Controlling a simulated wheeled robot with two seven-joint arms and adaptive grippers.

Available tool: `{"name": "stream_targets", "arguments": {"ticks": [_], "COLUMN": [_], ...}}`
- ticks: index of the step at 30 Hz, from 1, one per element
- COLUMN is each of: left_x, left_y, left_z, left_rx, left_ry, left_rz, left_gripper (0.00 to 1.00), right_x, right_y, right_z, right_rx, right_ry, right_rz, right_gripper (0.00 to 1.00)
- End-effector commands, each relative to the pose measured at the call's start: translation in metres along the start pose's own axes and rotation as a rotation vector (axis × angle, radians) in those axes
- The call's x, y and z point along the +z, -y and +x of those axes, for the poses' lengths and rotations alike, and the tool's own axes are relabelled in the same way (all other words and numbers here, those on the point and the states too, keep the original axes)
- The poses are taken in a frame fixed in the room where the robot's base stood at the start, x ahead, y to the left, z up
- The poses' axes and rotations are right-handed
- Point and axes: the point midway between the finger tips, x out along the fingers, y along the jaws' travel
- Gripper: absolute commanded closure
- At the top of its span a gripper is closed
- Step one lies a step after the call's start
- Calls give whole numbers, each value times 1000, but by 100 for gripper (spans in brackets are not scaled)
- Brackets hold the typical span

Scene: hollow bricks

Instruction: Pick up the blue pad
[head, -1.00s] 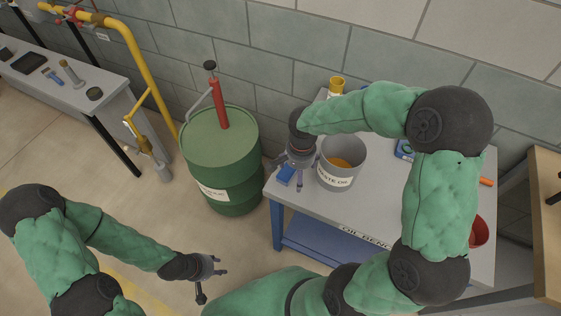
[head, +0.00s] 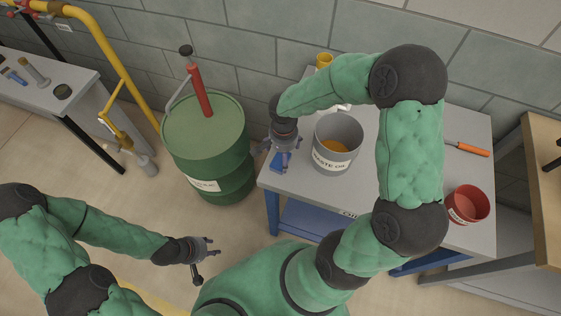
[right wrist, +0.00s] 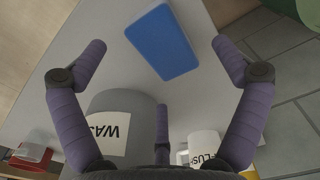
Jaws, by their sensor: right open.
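The blue pad (head: 276,160) lies flat near the left edge of the grey bench, partly hidden by my right gripper in the head view. In the right wrist view the whole pad (right wrist: 160,42) shows as a rounded blue block. My right gripper (head: 284,150) is over that bench corner. In the right wrist view its purple fingers (right wrist: 160,60) are spread wide, empty, with the pad between and beyond the two outer tips. My left gripper (head: 207,258) is open and empty, low over the floor at the left, away from the bench.
The grey waste-oil pot (head: 338,142) stands right of my right gripper. A white labelled cup (right wrist: 205,147) is near the pot. A red bowl (head: 468,204) and an orange-handled tool (head: 466,149) are at the bench's right. A green drum (head: 207,140) stands left of the bench.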

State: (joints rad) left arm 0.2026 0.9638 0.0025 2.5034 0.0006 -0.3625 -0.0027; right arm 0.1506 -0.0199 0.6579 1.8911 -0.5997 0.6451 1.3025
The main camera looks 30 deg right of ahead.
Motion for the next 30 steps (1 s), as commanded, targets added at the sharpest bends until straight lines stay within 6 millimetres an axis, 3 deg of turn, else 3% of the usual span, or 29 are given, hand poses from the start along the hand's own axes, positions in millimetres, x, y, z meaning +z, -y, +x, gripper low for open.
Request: {"name": "stream_targets", "arguments": {"ticks": [7, 15, 21, 30], "left_x": [-1, -1, -1, -1], "left_y": [5, 5, 5, 5], "left_z": [14, 14, 14, 14], "left_rx": [0, 0, 0, 0], "left_ry": [0, 0, 0, 0], "left_rz": [0, 0, 0, 0], "left_gripper": [60, 60, 60, 60], "right_x": [4, 3, 3, 3], "right_y": [-3, -3, -3, -3], "right_z": [37, 40, 40, 40], "right_rx": [2, 1, 1, 1], "right_ry": [3, 1, 1, 2], "right_rz": [0, 0, 0, 0], "right_gripper": [3, 3, 53, 53]}}
